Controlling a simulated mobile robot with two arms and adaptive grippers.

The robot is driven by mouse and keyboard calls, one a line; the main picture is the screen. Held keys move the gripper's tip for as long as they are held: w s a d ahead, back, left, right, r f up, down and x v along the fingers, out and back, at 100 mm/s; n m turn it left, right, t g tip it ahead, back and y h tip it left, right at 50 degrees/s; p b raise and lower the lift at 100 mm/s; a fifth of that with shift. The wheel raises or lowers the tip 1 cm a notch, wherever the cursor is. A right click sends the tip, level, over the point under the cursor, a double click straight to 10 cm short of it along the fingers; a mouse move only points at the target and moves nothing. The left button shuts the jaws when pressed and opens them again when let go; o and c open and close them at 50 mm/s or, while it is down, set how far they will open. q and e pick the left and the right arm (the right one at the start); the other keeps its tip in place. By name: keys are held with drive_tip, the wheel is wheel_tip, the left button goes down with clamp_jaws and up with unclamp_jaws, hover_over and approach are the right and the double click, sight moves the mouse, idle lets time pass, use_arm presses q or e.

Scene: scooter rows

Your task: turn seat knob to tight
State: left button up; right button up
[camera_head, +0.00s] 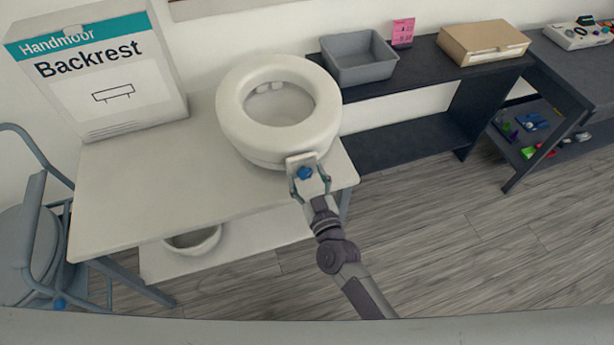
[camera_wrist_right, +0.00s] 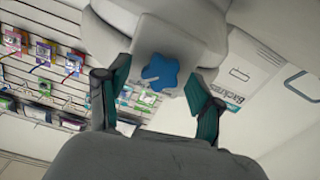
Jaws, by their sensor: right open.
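The seat knob (camera_head: 305,173) is a small blue star-shaped knob on a bracket at the front of the white raised toilet seat (camera_head: 236,112). The seat stands on the white table. My right gripper (camera_head: 311,182) is at the knob, with one finger on each side of it. In the right wrist view the knob (camera_wrist_right: 160,72) shows between the two open fingers (camera_wrist_right: 158,95), with gaps on both sides. A pale line marks the knob's face. My left gripper is not in view.
A Backrest box (camera_head: 100,75) stands on the white table (camera_head: 150,190) at left. A grey bin (camera_head: 358,70), a pink card (camera_head: 402,32) and a cardboard box (camera_head: 483,42) sit on the dark shelf behind. A blue-grey chair (camera_head: 30,235) is at far left. Open floor (camera_head: 450,240) lies at right.

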drive_tip(key=c, duration=1.1)
drive_tip(key=shift+c, duration=0.2)
drive_tip(key=shift+m, duration=0.4)
drive_tip(key=m, duration=0.4)
drive_tip(key=shift+b, duration=0.3)
drive_tip(key=m, duration=0.5)
drive_tip(key=shift+d+b, duration=0.1)
drive_tip(key=shift+b, duration=0.3)
drive_tip(key=m+b, duration=0.1)
drive_tip(key=m, duration=0.4)
drive_tip(key=shift+f+m, duration=0.15)
drive_tip(key=shift+m, duration=0.15)
drive_tip(key=m+b, duration=0.1)
drive_tip(key=m, duration=0.3)
drive_tip(key=shift+m+b, duration=0.35)
drive_tip(key=shift+m, duration=0.05)
